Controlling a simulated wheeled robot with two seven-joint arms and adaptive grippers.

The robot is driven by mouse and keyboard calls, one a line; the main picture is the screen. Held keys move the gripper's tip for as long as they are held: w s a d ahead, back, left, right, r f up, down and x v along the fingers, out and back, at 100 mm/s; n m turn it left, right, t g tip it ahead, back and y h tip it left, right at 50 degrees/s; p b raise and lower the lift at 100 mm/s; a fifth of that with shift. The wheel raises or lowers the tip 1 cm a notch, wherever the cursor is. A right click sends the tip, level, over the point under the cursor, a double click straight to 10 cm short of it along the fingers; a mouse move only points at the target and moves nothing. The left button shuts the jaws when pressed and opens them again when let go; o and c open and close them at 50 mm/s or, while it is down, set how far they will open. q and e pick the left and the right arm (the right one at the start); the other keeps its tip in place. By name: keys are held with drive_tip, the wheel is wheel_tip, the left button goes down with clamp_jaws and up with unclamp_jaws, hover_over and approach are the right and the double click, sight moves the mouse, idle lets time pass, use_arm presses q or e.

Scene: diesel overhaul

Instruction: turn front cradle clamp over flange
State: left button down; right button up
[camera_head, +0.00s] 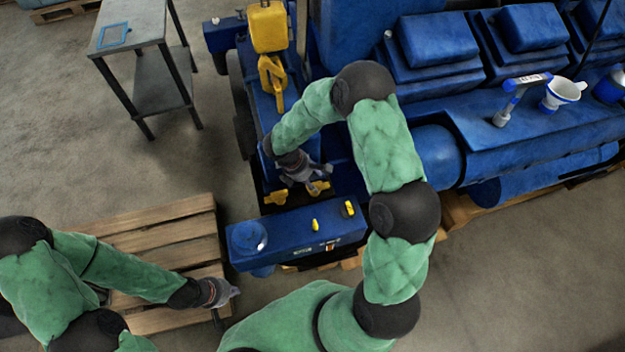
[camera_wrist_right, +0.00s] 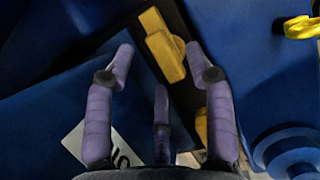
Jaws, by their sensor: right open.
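My right gripper (camera_head: 308,178) reaches down over the blue engine's end, just above two small yellow clamp pieces. One yellow piece (camera_head: 277,197) shows left of the fingers, the other (camera_head: 319,188) is partly behind them. In the right wrist view the gripper (camera_wrist_right: 163,68) has its fingers spread, with nothing between them. A yellow clamp bar (camera_wrist_right: 163,46) lies beyond the fingertips there, and a second yellow piece (camera_wrist_right: 201,126) is partly hidden by a finger. I cannot tell which is the front clamp, nor make out the flange. My left gripper (camera_head: 228,292) hangs near the pallet, its fingers unclear.
A blue beam (camera_head: 290,236) with small yellow fittings stands in front of the clamps. A yellow hoist block and hook (camera_head: 271,72) hang behind my right gripper. A wooden pallet (camera_head: 165,232) lies on the left. A grey metal table (camera_head: 133,25) stands at the upper left.

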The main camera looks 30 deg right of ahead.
drive_tip(key=shift+x, duration=0.8)
drive_tip(key=shift+c, duration=0.3)
clamp_jaws()
